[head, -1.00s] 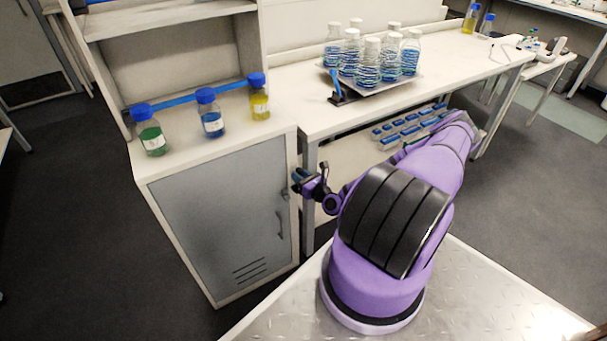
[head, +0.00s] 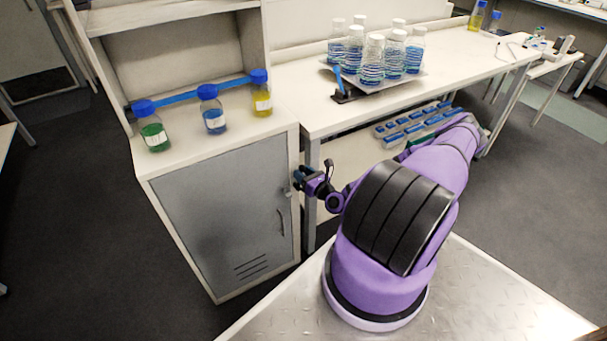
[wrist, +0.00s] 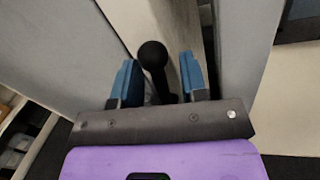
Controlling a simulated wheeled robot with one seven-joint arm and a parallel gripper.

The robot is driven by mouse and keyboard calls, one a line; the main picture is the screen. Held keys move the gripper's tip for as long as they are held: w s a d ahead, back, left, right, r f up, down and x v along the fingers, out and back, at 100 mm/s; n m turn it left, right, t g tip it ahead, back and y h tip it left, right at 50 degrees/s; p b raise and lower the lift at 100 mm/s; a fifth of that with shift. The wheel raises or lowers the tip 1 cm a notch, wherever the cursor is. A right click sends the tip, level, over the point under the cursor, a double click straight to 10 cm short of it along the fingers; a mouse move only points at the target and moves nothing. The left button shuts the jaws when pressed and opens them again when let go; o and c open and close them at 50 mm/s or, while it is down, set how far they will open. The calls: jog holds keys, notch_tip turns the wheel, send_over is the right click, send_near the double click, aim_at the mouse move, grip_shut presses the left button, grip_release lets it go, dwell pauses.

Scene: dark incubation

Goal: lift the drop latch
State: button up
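The drop latch shows in the wrist view as a black ball knob (wrist: 153,56) on a dark stem. In the head view the latch (head: 287,190) is a small fitting on the upper right edge of the grey cabinet door (head: 215,215). My gripper (head: 296,180) is right beside it. In the wrist view my gripper (wrist: 159,80) has its blue fingers apart, one on each side of the stem. A gap shows on both sides, more clearly at the right finger. The latch's lower part is hidden by my gripper.
A curved door handle (head: 281,222) is below the latch. Green, blue and yellow capped bottles (head: 212,115) stand on the cabinet top. The bench (head: 310,115) to the right holds a tray of several bottles. A bench leg (head: 311,200) stands close to my gripper.

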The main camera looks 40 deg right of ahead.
jog(key=s, duration=1.1)
jog(key=shift+a+f, duration=0.2)
jog(key=shift+a, duration=0.05)
